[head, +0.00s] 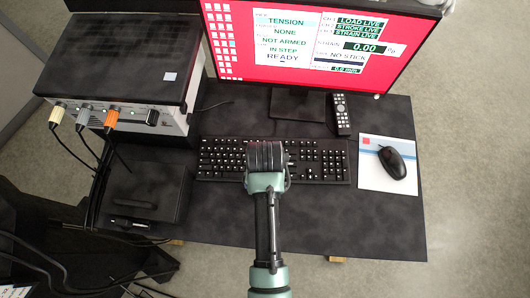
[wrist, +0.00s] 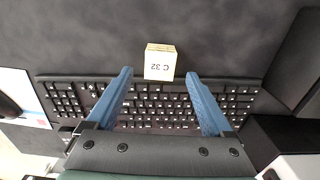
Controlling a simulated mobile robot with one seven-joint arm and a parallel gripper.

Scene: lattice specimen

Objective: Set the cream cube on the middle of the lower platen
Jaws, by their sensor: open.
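The cream cube (wrist: 160,62) shows in the wrist view, with pale wood-like layers on one side and a label reading "C 32". It is at the edge of the keyboard, on the dark desk side. My gripper (wrist: 158,76) is open, with its two blue fingers apart and the cube showing between and just beyond their tips. I cannot tell the height of the fingers above it. In the head view my gripper (head: 266,156) is over the keyboard, its fingers hidden, and the cube is not visible there. The lower platen is in neither view.
The black keyboard (head: 218,160) lies below my gripper. A mouse (head: 392,162) on a pad (head: 372,178), a remote (head: 341,113) and a red-screened monitor (head: 400,60) are to the right and behind. A black box (head: 150,185) and an instrument (head: 120,75) stand left. The desk's front right (head: 370,225) is clear.

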